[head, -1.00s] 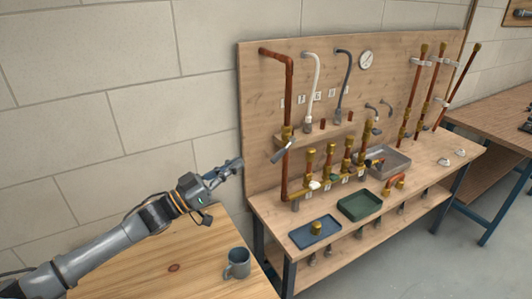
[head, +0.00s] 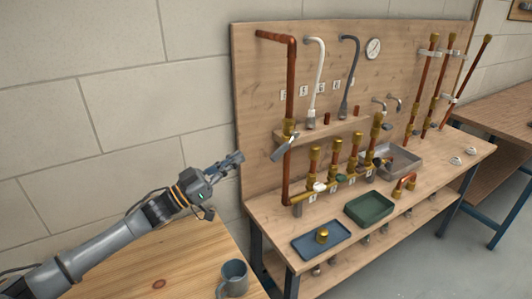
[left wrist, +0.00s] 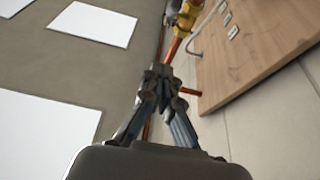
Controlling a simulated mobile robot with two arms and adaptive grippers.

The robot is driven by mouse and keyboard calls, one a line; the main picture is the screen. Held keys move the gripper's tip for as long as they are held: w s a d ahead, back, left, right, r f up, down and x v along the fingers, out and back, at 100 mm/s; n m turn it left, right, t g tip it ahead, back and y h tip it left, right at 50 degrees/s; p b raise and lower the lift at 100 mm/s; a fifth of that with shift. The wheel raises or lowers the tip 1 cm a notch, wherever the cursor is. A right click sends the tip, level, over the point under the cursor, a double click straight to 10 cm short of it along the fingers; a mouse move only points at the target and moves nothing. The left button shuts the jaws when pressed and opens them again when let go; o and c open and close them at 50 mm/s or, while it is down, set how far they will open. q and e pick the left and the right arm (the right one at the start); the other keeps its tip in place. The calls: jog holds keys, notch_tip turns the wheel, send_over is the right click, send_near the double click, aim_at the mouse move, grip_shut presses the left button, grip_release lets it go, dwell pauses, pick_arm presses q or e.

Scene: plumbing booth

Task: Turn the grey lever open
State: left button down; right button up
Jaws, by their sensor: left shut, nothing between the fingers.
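A grey lever (head: 284,148) sits on a brass valve (head: 289,127) in the tall copper pipe at the left of the wooden board. It slants down and left across the pipe. My left gripper (head: 240,156) is shut and empty, left of the lever and apart from it, by the board's left edge. In the left wrist view its closed fingers (left wrist: 160,75) point up the picture, towards a brass fitting (left wrist: 188,18) at the top edge. The lever cannot be made out surely there. My right gripper is not in view.
A manifold (head: 330,186) with several brass valves stands on the bench. A mug (head: 234,275) stands on the near table.

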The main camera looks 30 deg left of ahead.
aim_at(285, 146)
pick_arm(q)
jog(key=w+d+p, duration=0.3)
jog(key=w+d, duration=0.1)
jog(key=w, duration=0.4)
jog(key=shift+d+f, duration=0.3)
jog(key=shift+f, duration=0.1)
